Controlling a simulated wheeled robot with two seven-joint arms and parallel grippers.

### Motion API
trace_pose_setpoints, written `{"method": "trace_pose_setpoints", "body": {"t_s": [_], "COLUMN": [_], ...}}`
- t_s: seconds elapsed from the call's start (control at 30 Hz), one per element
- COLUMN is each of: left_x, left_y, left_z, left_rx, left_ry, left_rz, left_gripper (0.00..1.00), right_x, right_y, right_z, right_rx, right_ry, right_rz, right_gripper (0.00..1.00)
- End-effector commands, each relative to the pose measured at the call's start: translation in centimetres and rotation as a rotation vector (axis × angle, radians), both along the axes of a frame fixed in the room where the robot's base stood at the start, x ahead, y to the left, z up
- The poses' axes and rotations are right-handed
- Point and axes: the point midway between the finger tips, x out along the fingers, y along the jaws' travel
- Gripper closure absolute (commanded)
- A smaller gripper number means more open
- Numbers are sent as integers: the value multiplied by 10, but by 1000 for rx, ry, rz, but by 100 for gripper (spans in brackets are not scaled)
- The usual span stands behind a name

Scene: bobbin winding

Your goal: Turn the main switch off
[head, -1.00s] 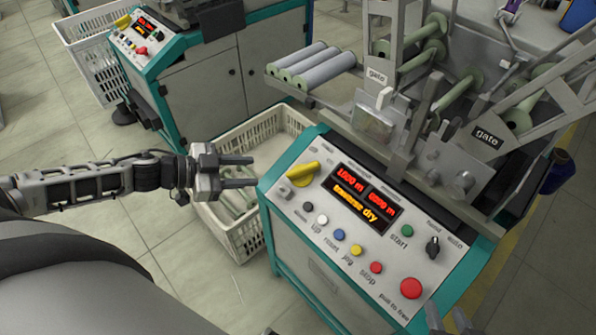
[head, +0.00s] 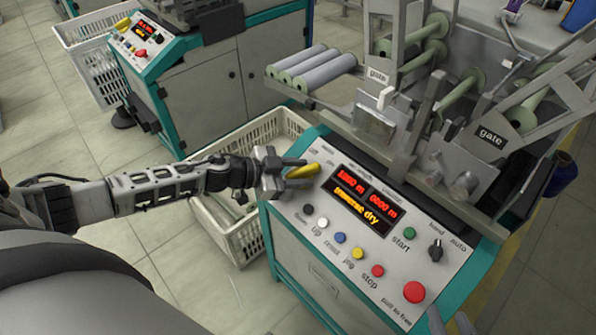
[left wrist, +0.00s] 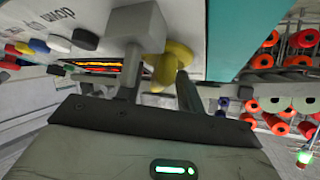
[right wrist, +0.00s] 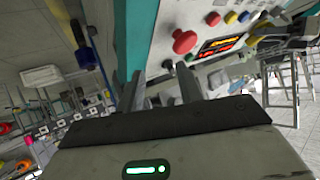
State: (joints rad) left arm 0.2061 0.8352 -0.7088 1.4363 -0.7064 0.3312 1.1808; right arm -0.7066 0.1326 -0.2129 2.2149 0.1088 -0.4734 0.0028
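The main switch is a yellow rotary handle (head: 305,171) at the upper left corner of the control panel (head: 290,206). My left gripper (head: 300,172) is open, its fingers spread on either side of the handle. In the left wrist view the yellow handle (left wrist: 175,62) shows between the two fingers; whether either touches it I cannot tell. The display (head: 363,200) is lit with red and yellow text. My right gripper (right wrist: 160,90) is open and empty, low beside the panel's right end; only its tips show in the head view (head: 450,322).
Several push buttons (head: 341,238), a black selector (head: 436,250) and a red stop button (head: 414,292) sit on the panel. Rollers (head: 312,68) and gate arms stand behind it. A white crate (head: 235,243) lies on the floor left of the machine.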

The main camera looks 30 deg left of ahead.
Motion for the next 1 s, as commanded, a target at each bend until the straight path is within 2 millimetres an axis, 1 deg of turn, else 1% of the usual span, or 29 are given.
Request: {"method": "trace_pose_setpoints", "body": {"t_s": [0.1,0.13,0.17,0.2,0.27,0.47,0.67,0.87,1.0], "left_x": [0,0,0,0,0,0,-1,-1,-1], "left_y": [0,0,0,0,0,0,1,0,0], "left_z": [0,0,0,0,0,0,2,3,4], "left_rx": [0,0,0,0,0,-1,-18,-65,-114], "left_ry": [0,0,0,0,0,0,7,25,43], "left_rz": [0,1,1,1,1,3,41,143,251], "left_gripper": [62,65,73,84,100,100,100,100,100], "right_x": [0,0,0,0,0,1,1,1,2], "right_y": [0,0,0,0,0,1,0,0,-3], "right_z": [0,0,0,0,0,1,4,13,18], "right_rx": [1,1,1,1,0,0,-1,-7,-30], "right_ry": [-1,-1,-1,-1,-1,-3,5,12,14], "right_rz": [1,1,1,1,1,1,2,2,3], "right_gripper": [64,64,64,64,64,64,64,64,64]}}
